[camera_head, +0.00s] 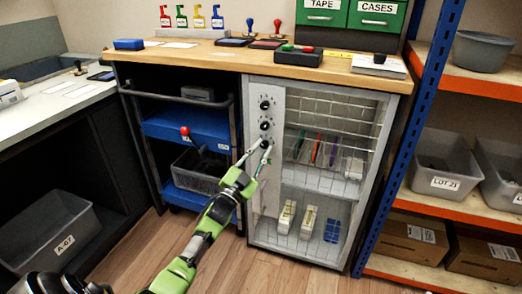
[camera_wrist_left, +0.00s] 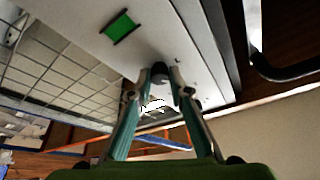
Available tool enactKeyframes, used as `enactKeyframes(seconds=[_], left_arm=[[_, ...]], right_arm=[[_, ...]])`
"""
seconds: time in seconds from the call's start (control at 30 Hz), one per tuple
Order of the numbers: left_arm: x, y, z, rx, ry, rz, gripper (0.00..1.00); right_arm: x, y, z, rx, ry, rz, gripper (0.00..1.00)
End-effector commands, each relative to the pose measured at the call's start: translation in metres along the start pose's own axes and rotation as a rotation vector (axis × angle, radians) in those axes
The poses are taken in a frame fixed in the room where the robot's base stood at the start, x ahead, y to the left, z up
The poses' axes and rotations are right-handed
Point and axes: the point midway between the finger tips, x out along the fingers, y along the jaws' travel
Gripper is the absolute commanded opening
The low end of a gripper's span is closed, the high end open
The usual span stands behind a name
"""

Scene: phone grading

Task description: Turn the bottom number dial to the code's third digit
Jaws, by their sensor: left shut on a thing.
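A grey cabinet with a wire-mesh door carries a column of dark number dials on its light left-hand panel (camera_head: 271,176). The top dial (camera_head: 265,105) and the middle dial (camera_head: 265,125) show clear of my gripper. The bottom number dial (camera_head: 264,143) is at the fingertips of my left gripper (camera_head: 258,150), partly hidden by them. In the left wrist view the two fingers close from both sides on the dark dial (camera_wrist_left: 158,70). The dial's digits and the code are too small or hidden to read. My right gripper is not in view.
Behind the mesh door (camera_head: 335,135) stand several phones and white boxes. A blue cart (camera_head: 185,130) stands left of the cabinet, close to my arm. A blue-and-orange shelf (camera_head: 420,120) stands to the right. A green patch (camera_wrist_left: 120,26) shows on the panel near the dial.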

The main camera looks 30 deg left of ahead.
Motion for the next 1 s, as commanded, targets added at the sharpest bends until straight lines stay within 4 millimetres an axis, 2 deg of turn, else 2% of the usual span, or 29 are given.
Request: enactKeyframes(seconds=[0.37, 0.4, 0.47, 0.83, 1.0], left_arm=[[0.0, 0.0, 0.001, 0.006, -0.001, 0.003, 0.0], [0.0, 0.0, 0.001, 0.006, -0.001, 0.003, 0.21], [0.0, 0.0, 0.001, 0.006, -0.001, 0.003, 0.35], [-0.002, 0.0, 0.001, 0.005, -0.001, 0.002, 0.35], [-0.018, 0.001, 0.001, 0.005, -0.002, 0.003, 0.35]], right_arm=[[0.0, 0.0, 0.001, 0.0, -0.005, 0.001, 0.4], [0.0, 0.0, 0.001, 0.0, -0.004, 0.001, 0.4], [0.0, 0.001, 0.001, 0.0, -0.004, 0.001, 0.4], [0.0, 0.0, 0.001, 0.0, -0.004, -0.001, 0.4], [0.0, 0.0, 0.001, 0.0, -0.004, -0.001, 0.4]])
